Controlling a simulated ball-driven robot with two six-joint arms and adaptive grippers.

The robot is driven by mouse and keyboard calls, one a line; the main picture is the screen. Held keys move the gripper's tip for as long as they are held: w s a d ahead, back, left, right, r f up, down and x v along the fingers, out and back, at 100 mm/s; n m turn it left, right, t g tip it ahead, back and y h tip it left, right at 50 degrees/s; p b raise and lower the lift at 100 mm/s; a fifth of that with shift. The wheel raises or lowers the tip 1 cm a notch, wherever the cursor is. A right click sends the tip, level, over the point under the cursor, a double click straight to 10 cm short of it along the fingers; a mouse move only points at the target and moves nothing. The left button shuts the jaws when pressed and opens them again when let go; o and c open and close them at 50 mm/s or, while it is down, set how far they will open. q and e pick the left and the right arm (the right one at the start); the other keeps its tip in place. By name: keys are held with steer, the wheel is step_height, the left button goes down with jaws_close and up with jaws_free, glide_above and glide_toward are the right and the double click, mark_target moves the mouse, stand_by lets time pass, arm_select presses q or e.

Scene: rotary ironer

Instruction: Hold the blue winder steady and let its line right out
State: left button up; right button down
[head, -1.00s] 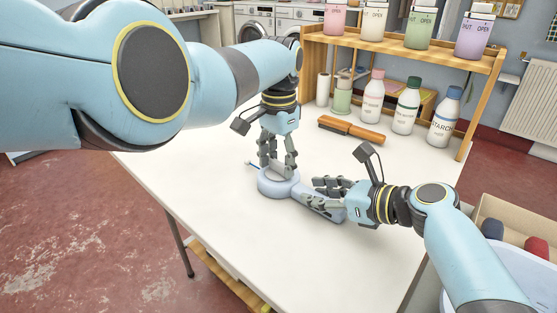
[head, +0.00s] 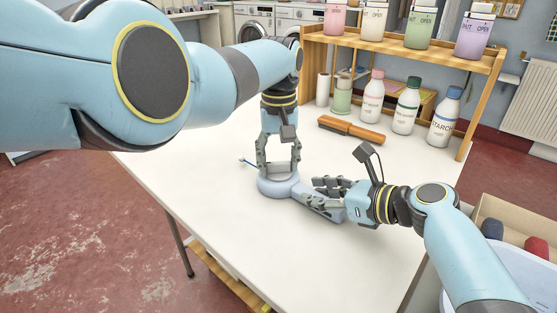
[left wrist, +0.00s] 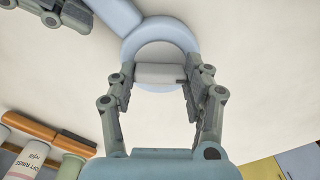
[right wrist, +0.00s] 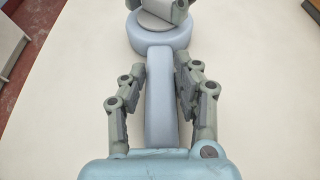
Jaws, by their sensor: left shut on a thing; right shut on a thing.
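The blue winder (head: 270,189) lies flat on the white table, with a round drum and a straight handle. Its drum shows in the left wrist view (left wrist: 184,32) and its handle in the right wrist view (right wrist: 160,105). My left gripper (head: 280,166) points down over the drum, shut on the grey crossbar (left wrist: 160,73) in its middle. My right gripper (head: 325,192) is shut around the handle from the side, one finger along each face (right wrist: 160,95). A small blue line end (head: 246,161) shows on the table left of the drum.
A brown brush (head: 350,130) lies behind the winder. Several capped bottles (head: 406,106) and a wooden shelf (head: 400,52) stand at the back. A box (head: 520,228) is at the right. The front table area (head: 265,235) is clear.

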mark_target(279, 162)
arm_select(q)
steer(key=n, duration=0.4)
steer(key=shift+n, duration=2.1)
steer(key=o, duration=1.2)
step_height(279, 162, up, 12)
